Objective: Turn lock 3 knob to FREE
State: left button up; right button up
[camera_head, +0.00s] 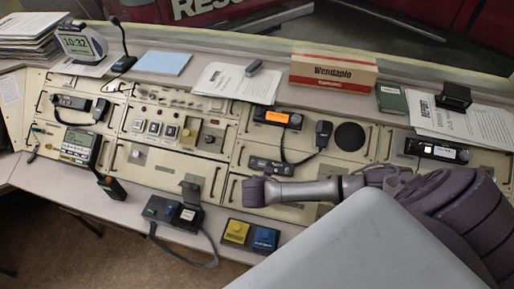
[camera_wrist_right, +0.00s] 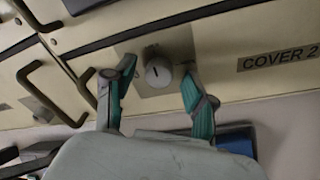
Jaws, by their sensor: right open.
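A round grey lock knob (camera_wrist_right: 158,72) with a small dark slot sits on a square grey plate (camera_wrist_right: 178,42) on the cream panel in the right wrist view. Its lock number and any FREE mark cannot be read. My right gripper (camera_wrist_right: 156,86) is open, with one green-padded finger on each side of the knob; contact cannot be made out. In the head view my right gripper (camera_head: 253,190) is at the lower front panel and covers what lies behind it. Another knob plate (camera_head: 136,154) shows on the front panel to the left. My left gripper is not in view.
A "COVER 2" label (camera_wrist_right: 279,58) is right of the knob, and a dark handle (camera_wrist_right: 52,90) is left of it. Yellow (camera_head: 236,231) and blue (camera_head: 264,239) boxes stand on the ledge below my right gripper. A black device (camera_head: 187,216) stands to their left.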

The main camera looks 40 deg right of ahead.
jog(key=shift+c, duration=0.6)
grip_shut()
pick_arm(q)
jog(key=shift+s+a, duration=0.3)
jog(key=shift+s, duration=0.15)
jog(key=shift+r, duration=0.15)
pick_arm(e)
jog(key=shift+a+m, duration=0.1)
jog(key=shift+m, duration=0.2)
jog(key=m+p, duration=0.2)
jog(key=m, duration=0.1)
jog(key=shift+s+m, duration=0.1)
jog(key=shift+m, duration=0.3)
jog(key=m+p, duration=0.1)
jog(key=m, duration=0.3)
jog(key=shift+a+t+h, duration=0.1)
jog(key=shift+t+h, duration=0.3)
jog(key=m, duration=0.5)
jog(key=shift+f, duration=0.15)
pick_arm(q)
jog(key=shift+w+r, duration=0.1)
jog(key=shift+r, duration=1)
pick_arm(e)
jog(key=shift+m+h, duration=0.5)
jog(key=shift+m, duration=1.9)
